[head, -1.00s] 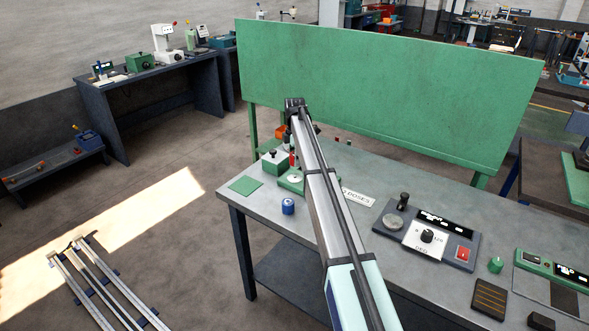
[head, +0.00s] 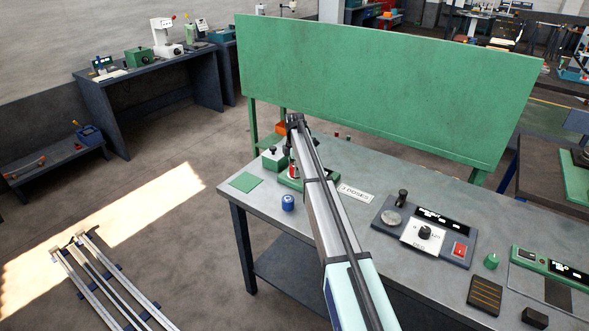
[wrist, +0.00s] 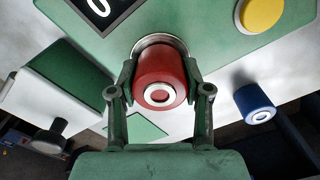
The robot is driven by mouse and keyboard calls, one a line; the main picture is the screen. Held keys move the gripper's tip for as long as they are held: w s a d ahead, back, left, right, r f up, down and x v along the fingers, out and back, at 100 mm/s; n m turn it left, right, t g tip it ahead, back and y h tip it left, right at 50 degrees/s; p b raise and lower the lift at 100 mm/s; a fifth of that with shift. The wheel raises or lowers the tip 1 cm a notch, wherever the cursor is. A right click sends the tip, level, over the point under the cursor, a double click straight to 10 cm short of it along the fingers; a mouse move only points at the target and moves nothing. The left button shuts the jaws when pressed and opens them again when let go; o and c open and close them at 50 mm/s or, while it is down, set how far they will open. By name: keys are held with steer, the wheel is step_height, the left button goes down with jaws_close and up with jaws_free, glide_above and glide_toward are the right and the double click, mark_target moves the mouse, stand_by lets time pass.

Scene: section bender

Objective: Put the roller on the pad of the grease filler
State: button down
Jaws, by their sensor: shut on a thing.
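My gripper (wrist: 160,92) is shut on the red roller (wrist: 159,68), which has a pale ring on its end, in the wrist view. The roller is at the round silver-rimmed pad (wrist: 158,40) of the green grease filler (wrist: 205,22) and covers most of that pad. I cannot tell whether roller and pad touch. The filler has a dark display and a yellow button (wrist: 263,13). In the head view the filler (head: 288,183) stands near the bench's left end, partly hidden by my arm.
A blue roller (head: 288,202) stands at the bench's front edge. A green box with a black knob (head: 274,161) is behind the filler, and a flat green square (head: 246,182) lies left. A "3 DOSES" sign (head: 356,193) and a control panel (head: 425,232) are to the right.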

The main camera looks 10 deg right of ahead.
steer(key=c, duration=0.5)
jaws_free()
step_height(320, 180, up, 12)
steer(key=b, duration=0.3)
steer(key=shift+r, duration=0.1)
